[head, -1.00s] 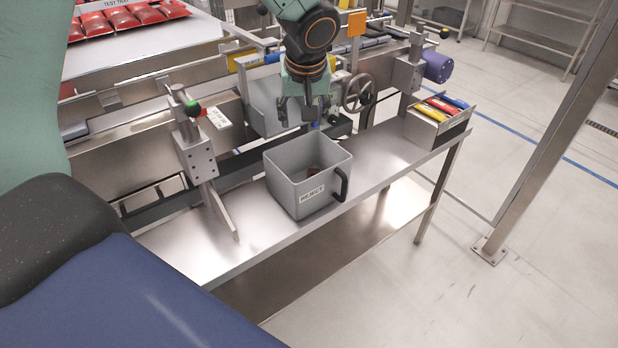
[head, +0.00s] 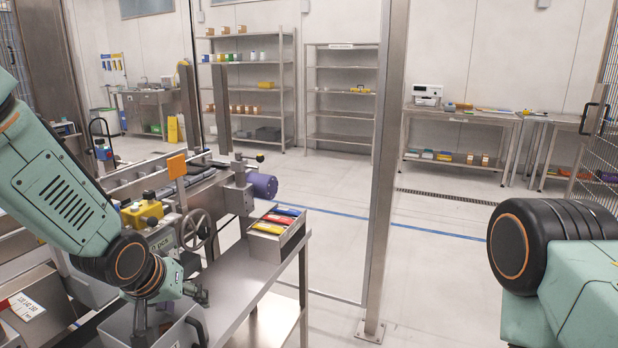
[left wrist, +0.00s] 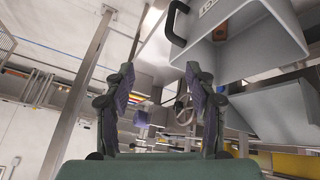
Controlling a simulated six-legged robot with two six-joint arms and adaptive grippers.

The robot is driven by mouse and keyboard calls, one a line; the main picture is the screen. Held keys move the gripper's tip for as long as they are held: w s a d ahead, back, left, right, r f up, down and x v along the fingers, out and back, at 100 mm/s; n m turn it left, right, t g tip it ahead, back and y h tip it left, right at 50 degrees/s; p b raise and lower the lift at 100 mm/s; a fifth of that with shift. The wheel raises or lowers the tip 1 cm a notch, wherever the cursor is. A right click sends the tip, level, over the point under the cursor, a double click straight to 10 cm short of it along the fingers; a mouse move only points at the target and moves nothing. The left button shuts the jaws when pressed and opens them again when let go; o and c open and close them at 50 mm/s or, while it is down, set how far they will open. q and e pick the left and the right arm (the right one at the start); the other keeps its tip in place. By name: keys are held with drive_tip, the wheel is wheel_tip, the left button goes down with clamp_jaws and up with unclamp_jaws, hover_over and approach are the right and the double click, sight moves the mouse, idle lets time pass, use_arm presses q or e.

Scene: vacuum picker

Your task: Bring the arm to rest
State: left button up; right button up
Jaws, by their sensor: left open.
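My left arm comes in from the left in the head view. Its gripper (head: 172,312) is low at the left, over the grey reject bin (head: 196,328), which is partly hidden behind it and cut off by the lower edge. In the left wrist view the two fingers of the gripper (left wrist: 160,78) stand wide apart with nothing between them. The grey bin (left wrist: 262,65) with its dark handle is to the right of the fingers there, apart from them. Part of my right arm shows at the right of the head view; its gripper is out of view.
A steel bench (head: 235,285) carries a holder (head: 275,238) with red, blue and yellow items. A handwheel (head: 196,230) and a purple motor (head: 263,186) are close to the arm. A steel post (head: 383,200) stands mid-view. The floor beyond is open, with shelves (head: 250,90) at the back.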

use_arm(q)
drive_tip(key=s+d+f+m+g, duration=0.1)
drive_tip(key=s+d+f, duration=0.1)
drive_tip(key=s+f, duration=1.1)
drive_tip(key=s+f+g, duration=0.1)
drive_tip(key=s+f, duration=0.2)
drive_tip(key=s, duration=0.4)
drive_tip(key=s+f+g, duration=0.2)
drive_tip(key=s+f, duration=0.2)
drive_tip(key=s, duration=0.3)
drive_tip(key=s+a+f+g+y, duration=0.1)
drive_tip(key=s+f, duration=0.3)
drive_tip(key=s, duration=0.4)
drive_tip(key=shift+g, duration=0.7)
drive_tip(key=shift+a, duration=0.1)
drive_tip(key=shift+c, duration=0.3)
drive_tip(key=shift+s, duration=0.1)
drive_tip(key=shift+c, duration=1.6)
